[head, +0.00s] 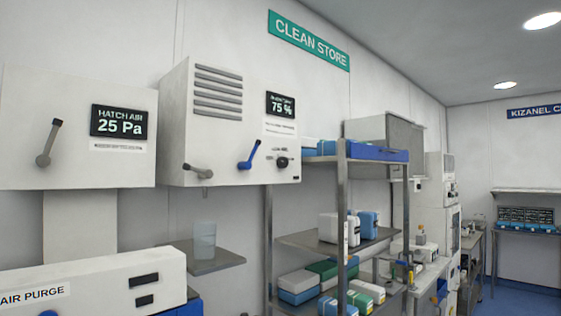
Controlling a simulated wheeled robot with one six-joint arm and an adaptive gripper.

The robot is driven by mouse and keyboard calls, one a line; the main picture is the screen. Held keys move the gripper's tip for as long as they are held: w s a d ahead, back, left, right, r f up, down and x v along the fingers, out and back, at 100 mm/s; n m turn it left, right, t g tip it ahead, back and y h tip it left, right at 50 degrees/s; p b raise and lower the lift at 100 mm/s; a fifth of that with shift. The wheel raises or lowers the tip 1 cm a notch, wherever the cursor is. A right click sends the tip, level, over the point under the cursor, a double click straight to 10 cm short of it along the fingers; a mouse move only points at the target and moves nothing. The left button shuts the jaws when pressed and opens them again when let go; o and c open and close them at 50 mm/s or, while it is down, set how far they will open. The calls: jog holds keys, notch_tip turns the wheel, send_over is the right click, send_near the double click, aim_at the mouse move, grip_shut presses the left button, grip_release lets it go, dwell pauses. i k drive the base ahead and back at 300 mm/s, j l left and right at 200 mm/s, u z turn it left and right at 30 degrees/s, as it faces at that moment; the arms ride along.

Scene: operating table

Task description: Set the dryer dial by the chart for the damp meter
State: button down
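A white wall cabinet (220,130) with grey louvres carries a dark meter display (281,104) reading 75 %; the small line above the figure is too blurred to read. A white label with fine print (279,128), perhaps the chart, is below the display; its text is too small to read. A black round knob (282,162), likely the dial, is at the cabinet's lower right; its setting cannot be read. A blue lever (248,155) is left of the knob, tilted up to the right. My gripper is not in view.
A left cabinet has a HATCH AIR 25 Pa display (119,121) and a grey lever (49,143). A clear beaker (204,241) stands on a small shelf (212,262) below the louvred cabinet. An AIR PURGE box (95,284) is lower left; a loaded metal rack (342,225) is right.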

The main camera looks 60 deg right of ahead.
aim_at(282, 162)
jog(key=l+z, duration=0.1)
jog(key=z, duration=0.25)
jog(key=l+z, duration=0.15)
jog(key=z, duration=0.2)
jog(key=l+z, duration=0.15)
jog(key=z, duration=0.2)
